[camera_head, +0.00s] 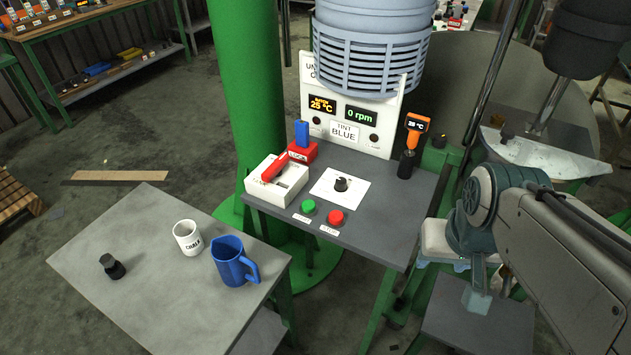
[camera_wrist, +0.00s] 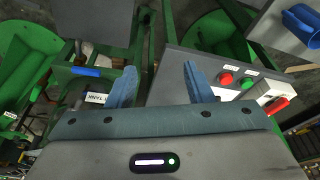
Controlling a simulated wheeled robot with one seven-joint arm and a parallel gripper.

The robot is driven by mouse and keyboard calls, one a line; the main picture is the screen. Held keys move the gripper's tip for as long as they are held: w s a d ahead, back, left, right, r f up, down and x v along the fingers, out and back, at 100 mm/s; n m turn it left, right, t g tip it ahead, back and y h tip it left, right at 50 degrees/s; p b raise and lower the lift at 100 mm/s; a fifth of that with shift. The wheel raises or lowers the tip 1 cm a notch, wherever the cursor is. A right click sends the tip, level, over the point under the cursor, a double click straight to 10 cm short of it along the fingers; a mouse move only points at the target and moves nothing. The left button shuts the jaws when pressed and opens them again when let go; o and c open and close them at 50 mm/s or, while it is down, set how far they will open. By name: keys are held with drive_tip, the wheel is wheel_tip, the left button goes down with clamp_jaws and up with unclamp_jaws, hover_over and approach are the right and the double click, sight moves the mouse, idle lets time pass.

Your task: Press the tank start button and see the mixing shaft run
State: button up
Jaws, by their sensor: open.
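The control panel (camera_head: 372,226) is a grey table-like desk on green legs. A green button (camera_head: 308,206) and a red button (camera_head: 336,217) sit side by side near its front edge, each with a small white label too small to read. The red button (camera_wrist: 226,78) and green button (camera_wrist: 246,83) also show in the wrist view, right of my gripper (camera_wrist: 159,76). My gripper is open and empty, apart from both buttons. The display (camera_head: 361,115) reads 0 rpm. A metal shaft (camera_head: 550,106) under a dark housing stands at the right; its lower end is unclear.
The panel also holds a black knob (camera_head: 341,184), a white box with a red handle (camera_head: 276,180) and an orange-topped thermometer (camera_head: 415,124). A side table (camera_head: 150,265) at left carries a white mug (camera_head: 187,237), a blue jug (camera_head: 232,262) and a black weight-like piece (camera_head: 112,266).

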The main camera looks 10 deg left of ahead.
clamp_jaws()
idle(1.5)
